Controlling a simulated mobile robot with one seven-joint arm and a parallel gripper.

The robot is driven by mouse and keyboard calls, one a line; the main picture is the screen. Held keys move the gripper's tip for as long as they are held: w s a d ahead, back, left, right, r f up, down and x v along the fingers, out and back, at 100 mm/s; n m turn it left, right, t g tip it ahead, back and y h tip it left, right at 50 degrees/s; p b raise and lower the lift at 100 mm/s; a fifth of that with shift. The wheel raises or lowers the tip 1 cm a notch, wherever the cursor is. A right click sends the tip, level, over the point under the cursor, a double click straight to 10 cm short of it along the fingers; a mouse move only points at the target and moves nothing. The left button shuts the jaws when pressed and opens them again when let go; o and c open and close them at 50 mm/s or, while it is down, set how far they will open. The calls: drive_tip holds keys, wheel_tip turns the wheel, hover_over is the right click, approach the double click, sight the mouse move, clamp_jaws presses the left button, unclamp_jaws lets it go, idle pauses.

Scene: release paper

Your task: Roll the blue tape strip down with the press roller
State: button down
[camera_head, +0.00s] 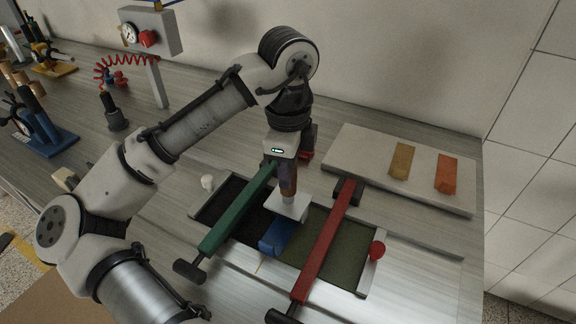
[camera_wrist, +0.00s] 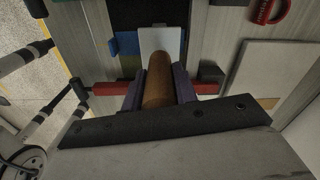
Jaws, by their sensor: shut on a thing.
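My gripper (camera_head: 284,160) points down over the work tray and is shut on the brown handle of a white-headed tool (camera_head: 288,184), which I take to be the press roller. The wrist view also shows the brown handle (camera_wrist: 158,88) between my fingers, with its pale flat-looking head (camera_wrist: 160,42) beyond. I cannot tell whether the head is a cylinder. The blue tape strip (camera_head: 276,239) lies across the dark mat, just in front of the head. It also shows in the wrist view (camera_wrist: 126,43), left of the head. Whether head and strip touch is unclear.
A green bar (camera_head: 237,219) and a red bar (camera_head: 326,238) cross the tray (camera_head: 210,193) on either side of the tool. A pale board (camera_head: 372,156) with a yellow block (camera_head: 402,160) and an orange block (camera_head: 446,174) stands at right. A red knob (camera_head: 377,249) sits on the tray's right edge.

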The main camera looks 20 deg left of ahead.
drive_tip(key=shift+f, duration=0.45)
idle(0.3)
